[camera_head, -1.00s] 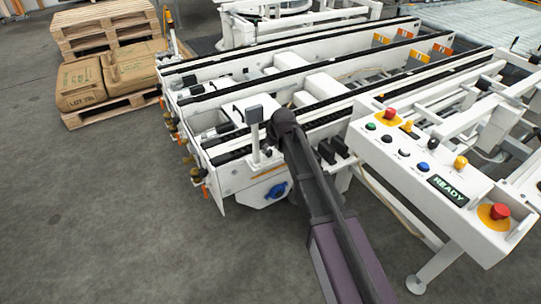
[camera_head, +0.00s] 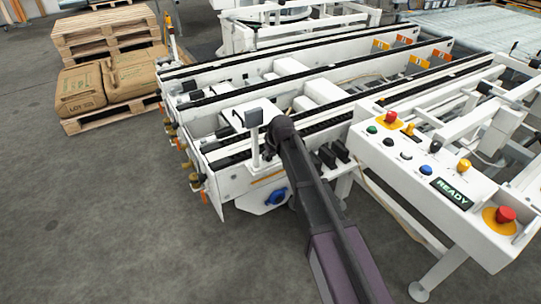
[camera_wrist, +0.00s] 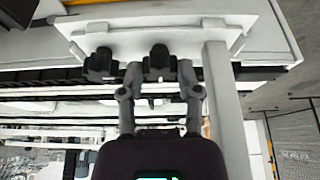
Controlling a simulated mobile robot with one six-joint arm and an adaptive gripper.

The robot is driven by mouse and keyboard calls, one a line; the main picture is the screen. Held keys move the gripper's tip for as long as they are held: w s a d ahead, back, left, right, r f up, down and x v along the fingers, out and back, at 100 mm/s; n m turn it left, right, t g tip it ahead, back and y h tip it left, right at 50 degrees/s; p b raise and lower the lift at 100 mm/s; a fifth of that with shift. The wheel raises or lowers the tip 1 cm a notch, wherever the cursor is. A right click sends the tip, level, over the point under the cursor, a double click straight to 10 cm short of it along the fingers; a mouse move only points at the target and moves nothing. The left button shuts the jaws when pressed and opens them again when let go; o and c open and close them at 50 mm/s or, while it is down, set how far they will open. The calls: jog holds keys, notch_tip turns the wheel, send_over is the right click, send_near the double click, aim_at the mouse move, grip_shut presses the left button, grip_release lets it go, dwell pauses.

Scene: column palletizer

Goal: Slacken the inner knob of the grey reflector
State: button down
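The grey reflector (camera_head: 253,117) is a small square head on a white post at the near end of the conveyor, just left of my arm. In the wrist view two dark knobs stand side by side under a white plate: a left knob (camera_wrist: 100,63) and a right knob (camera_wrist: 158,60). I cannot tell which is the inner one. My gripper (camera_wrist: 159,82) is open, its fingers on either side of the right knob, with gaps visible. Whether they touch it is unclear. In the head view my arm hides the gripper and these knobs.
A white post (camera_wrist: 228,110) stands close to the right of my gripper in the wrist view. A control panel (camera_head: 425,170) with buttons and a READY display is to the right. Pallets with brown sacks (camera_head: 80,90) stand at the back left. The floor at left is clear.

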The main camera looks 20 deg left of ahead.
jog(key=shift+d, duration=0.1)
jog(key=shift+n, duration=0.3)
jog(key=n+g, duration=0.1)
jog(key=n, duration=0.2)
jog(key=shift+w+y, duration=0.15)
jog(key=shift+y, duration=0.15)
jog(key=n+g, duration=0.1)
jog(key=n, duration=0.1)
jog(key=n+g, duration=0.1)
jog(key=n, duration=0.1)
jog(key=shift+w+n, duration=0.2)
jog(key=shift+n, duration=0.1)
jog(key=n+g, duration=0.2)
jog(key=n, duration=0.2)
jog(key=shift+w+n, duration=0.1)
jog(key=shift+n, duration=0.2)
jog(key=n+g+h, duration=0.1)
jog(key=n, duration=0.3)
jog(key=c, duration=0.6)
grip_release()
